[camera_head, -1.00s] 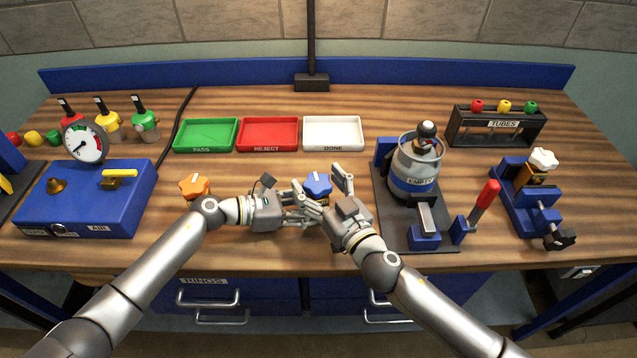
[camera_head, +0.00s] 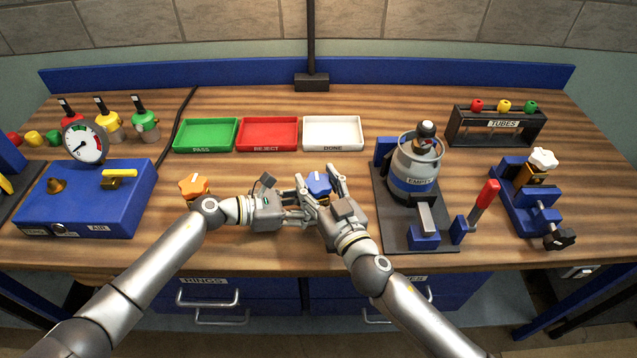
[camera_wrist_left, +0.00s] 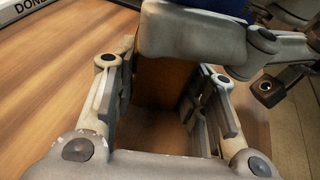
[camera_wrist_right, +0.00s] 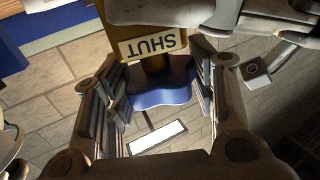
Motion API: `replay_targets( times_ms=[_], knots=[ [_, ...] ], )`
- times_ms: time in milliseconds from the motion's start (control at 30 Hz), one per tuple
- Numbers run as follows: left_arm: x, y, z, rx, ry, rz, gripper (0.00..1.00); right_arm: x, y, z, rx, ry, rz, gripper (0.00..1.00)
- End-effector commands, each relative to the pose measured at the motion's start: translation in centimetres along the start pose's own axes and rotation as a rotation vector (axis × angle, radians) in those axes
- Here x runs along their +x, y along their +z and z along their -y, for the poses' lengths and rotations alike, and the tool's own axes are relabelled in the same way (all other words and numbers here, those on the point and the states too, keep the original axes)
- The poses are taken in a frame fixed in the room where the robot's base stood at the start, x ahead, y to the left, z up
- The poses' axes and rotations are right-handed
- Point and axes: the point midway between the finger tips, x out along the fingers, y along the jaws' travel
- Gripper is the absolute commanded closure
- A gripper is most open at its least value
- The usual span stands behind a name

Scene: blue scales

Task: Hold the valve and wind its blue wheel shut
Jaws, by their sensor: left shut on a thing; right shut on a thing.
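The valve has a blue lobed wheel (camera_head: 318,184) on top and a brassy body (camera_wrist_right: 118,42) with a label reading SHUT, upside down in the right wrist view. My right gripper (camera_head: 320,182) is shut on the blue wheel, a finger on either side; the wheel also shows between its fingers in the right wrist view (camera_wrist_right: 160,88). My left gripper (camera_head: 306,208) comes in from the left and is shut on the valve body below the wheel. In the left wrist view the brown body (camera_wrist_left: 160,80) stands between its fingers. The grippers hide most of the body in the head view.
A second valve with an orange wheel (camera_head: 194,186) stands left of my left gripper. A black-based fixture (camera_head: 400,238) with a grey "EMPTY" canister (camera_head: 414,172) is close on the right. Green (camera_head: 206,134), red (camera_head: 268,133) and white (camera_head: 334,132) trays lie behind.

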Motion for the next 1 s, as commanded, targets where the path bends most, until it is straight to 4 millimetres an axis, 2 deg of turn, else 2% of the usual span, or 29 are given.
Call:
replay_targets(
  times_ms=[400,833,867,1000],
  knots=[
    [0.18,-0.17,0.36,-0.003,-0.008,-0.003,0.74,0.01,-0.22,0.11,0.004,0.174,-0.002,0.72],
    [0.15,-0.21,0.33,-0.002,-0.007,-0.003,0.74,-0.05,-0.09,-0.03,-0.002,0.193,0.002,0.72],
    [0.15,-0.21,0.32,-0.002,-0.007,-0.003,0.74,-0.06,-0.09,-0.04,-0.002,0.193,0.002,0.45],
    [0.14,-0.22,0.31,-0.002,-0.007,-0.003,0.74,-0.07,-0.04,-0.04,-0.002,0.193,0.003,0.27]
  ],
)
